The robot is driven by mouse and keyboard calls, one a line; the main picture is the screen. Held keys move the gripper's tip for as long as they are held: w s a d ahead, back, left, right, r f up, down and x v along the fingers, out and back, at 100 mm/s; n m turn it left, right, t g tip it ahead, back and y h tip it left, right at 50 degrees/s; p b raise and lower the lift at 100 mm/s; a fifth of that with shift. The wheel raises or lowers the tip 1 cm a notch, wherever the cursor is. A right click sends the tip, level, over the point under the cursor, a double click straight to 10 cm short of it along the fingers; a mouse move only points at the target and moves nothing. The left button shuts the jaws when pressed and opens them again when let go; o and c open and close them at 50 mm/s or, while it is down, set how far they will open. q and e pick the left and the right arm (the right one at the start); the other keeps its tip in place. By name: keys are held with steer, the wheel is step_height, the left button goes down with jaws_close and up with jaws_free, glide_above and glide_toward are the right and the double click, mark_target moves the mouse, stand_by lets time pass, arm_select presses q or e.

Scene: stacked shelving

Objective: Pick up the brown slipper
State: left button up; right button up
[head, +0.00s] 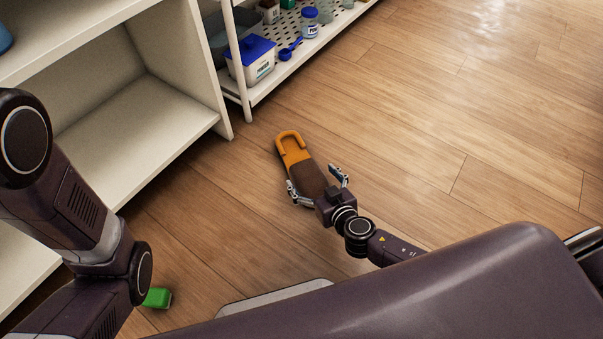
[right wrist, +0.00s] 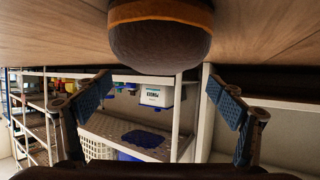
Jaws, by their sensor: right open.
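The brown slipper (head: 306,177), with an orange front part, lies on the wooden floor near the middle of the head view. My right gripper (head: 314,181) is open at the slipper's near, brown end. In the head view its fingers appear on either side of that end. The right wrist view looks upside down; the slipper's rounded brown end (right wrist: 158,42) shows at the top, and the open fingers of the gripper (right wrist: 158,88) stand apart with nothing between them. Whether they touch the slipper I cannot tell. My left arm shows at the left, but its gripper is out of view.
A white shelf unit (head: 140,115) stands at the left. Beside it a rack (head: 250,98) holds a white box with a blue lid (head: 252,60), a blue scoop (head: 289,50) and jars. A green block (head: 157,297) lies near my left arm. The floor to the right is clear.

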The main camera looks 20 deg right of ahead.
mark_target(303, 168)
steer(key=shift+b+x, duration=0.35)
steer(key=shift+x, duration=0.6)
steer(key=w+f+b, duration=0.2)
steer(key=w+b, duration=0.1)
steer(key=shift+w+a+f, duration=0.15)
steer(key=shift+w+f, duration=0.1)
steer(key=shift+f, duration=0.15)
steer(key=shift+w+f, duration=0.1)
steer(key=shift+w, duration=0.35)
steer(key=shift+c, duration=0.3)
steer(key=shift+a, duration=0.1)
steer(key=c, duration=1.3)
